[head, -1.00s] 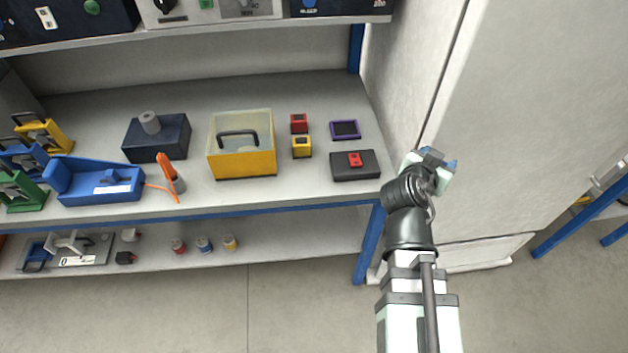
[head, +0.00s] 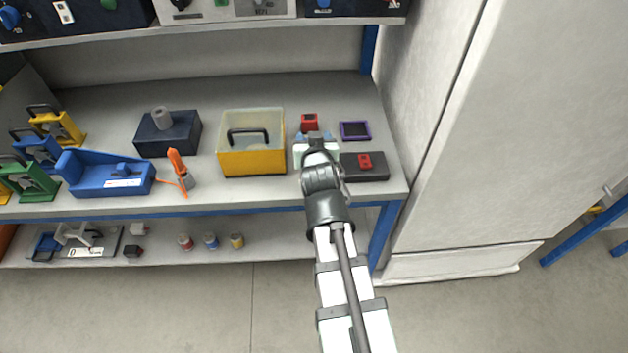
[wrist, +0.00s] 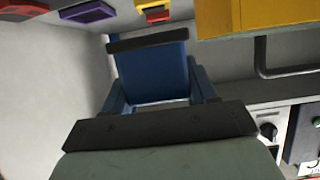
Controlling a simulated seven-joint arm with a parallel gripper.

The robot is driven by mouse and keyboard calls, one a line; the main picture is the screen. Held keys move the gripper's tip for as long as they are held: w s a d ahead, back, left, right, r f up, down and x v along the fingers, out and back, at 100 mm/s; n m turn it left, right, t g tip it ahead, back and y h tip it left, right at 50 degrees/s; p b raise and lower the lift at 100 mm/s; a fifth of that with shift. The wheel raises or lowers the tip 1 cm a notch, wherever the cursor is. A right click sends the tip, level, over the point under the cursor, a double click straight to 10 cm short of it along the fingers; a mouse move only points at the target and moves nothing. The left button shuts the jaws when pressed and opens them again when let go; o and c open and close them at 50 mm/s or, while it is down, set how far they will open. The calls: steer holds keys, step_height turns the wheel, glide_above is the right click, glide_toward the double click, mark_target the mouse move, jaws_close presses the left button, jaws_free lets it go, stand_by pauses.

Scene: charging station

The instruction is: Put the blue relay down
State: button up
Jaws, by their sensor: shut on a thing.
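The blue relay (wrist: 155,72) is a blue block with a black edge. In the wrist view it sits between the blue fingers of my gripper (wrist: 160,95), which is shut on it. In the head view my gripper (head: 314,138) is over the right part of the middle shelf, between the yellow bin and the dark block. It hides the relay and the yellow relay's spot there. I cannot tell whether the relay touches the shelf (head: 230,195).
A red relay (head: 309,122) stands just behind my gripper. A purple frame (head: 355,131) lies to the right, behind a dark block (head: 375,172) with a red piece on it. The yellow bin (head: 250,162) is close on the left. An upper shelf (head: 230,25) overhangs the back.

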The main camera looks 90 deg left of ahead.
stand_by(0.3)
steer(key=shift+f, duration=4.8)
steer(key=shift+f, duration=0.2)
steer(key=o, duration=1.1)
steer(key=shift+c, duration=0.2)
steer(key=shift+v, duration=3.8)
